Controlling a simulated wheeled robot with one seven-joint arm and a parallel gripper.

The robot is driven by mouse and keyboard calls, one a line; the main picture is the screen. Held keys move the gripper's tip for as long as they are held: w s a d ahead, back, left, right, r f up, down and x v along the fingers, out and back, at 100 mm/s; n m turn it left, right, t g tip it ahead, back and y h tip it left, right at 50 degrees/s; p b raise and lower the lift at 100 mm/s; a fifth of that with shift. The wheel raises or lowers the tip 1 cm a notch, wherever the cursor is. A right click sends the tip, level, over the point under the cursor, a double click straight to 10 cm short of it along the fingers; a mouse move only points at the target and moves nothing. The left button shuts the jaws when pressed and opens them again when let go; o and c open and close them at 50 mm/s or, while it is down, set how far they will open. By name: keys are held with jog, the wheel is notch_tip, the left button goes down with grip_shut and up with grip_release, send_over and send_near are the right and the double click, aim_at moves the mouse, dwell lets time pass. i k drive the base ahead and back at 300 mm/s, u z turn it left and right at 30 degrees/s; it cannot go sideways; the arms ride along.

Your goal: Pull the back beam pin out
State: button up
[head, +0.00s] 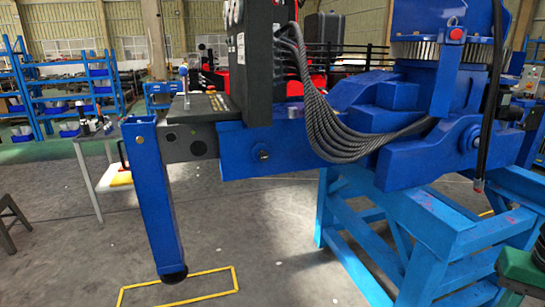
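A blue outrigger beam (232,160) with a dark grey inner section (192,143) reaches out to the left from the crane. A blue upright leg (155,205) hangs at its end, with a round black foot. A small upright pin-like part (185,85) with a light blue top stands on the grey section. A round bolt or pin head (263,155) shows on the beam's near side. I cannot tell which of these is the back beam pin. My gripper is not in view.
A light blue stand (430,235) carries the crane at right. Thick dark hoses (330,135) droop from a black control box (255,60). A green object (522,270) is cut off at lower right. Grey floor (265,240) below the beam is open. Blue shelves (60,85) stand behind.

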aim_at(263, 156)
jog(key=i, duration=0.85)
jog(key=u, duration=0.05)
